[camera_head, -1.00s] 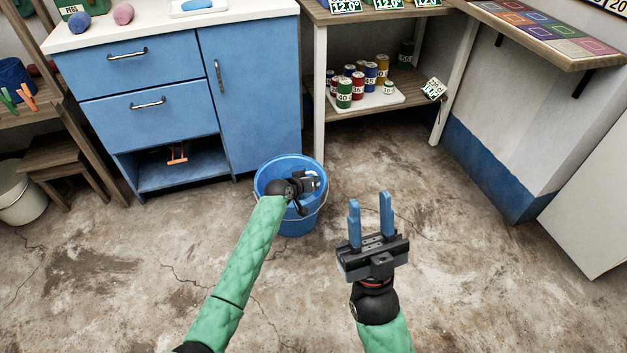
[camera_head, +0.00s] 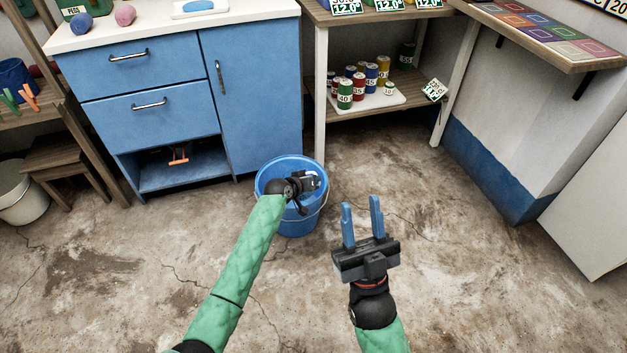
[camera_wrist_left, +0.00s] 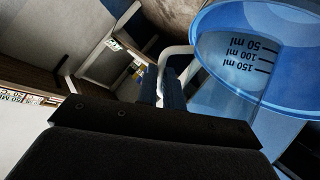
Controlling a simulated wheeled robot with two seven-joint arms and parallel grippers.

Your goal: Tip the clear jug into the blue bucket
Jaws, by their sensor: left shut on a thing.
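The blue bucket (camera_head: 290,226) stands on the floor in front of the blue cabinet. My left gripper (camera_head: 312,181) is over the bucket's mouth. In the left wrist view its fingers (camera_wrist_left: 165,88) are shut on the pale handle (camera_wrist_left: 178,54) of the clear jug (camera_wrist_left: 232,82). The jug's dark ml marks read upside down there, and blue shows through its wall. In the head view the jug is mostly hidden by the gripper and bucket. I cannot tell whether it holds any liquid. My right gripper (camera_head: 362,220) is open and empty, right of the bucket.
The blue cabinet (camera_head: 250,100) stands close behind the bucket, and a white shelf leg (camera_head: 320,95) is at its back right. A shelf tray (camera_head: 390,101) bears several numbered cans. A wooden stool (camera_head: 62,165) and a pale bucket (camera_head: 22,195) are at left. The front floor is clear.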

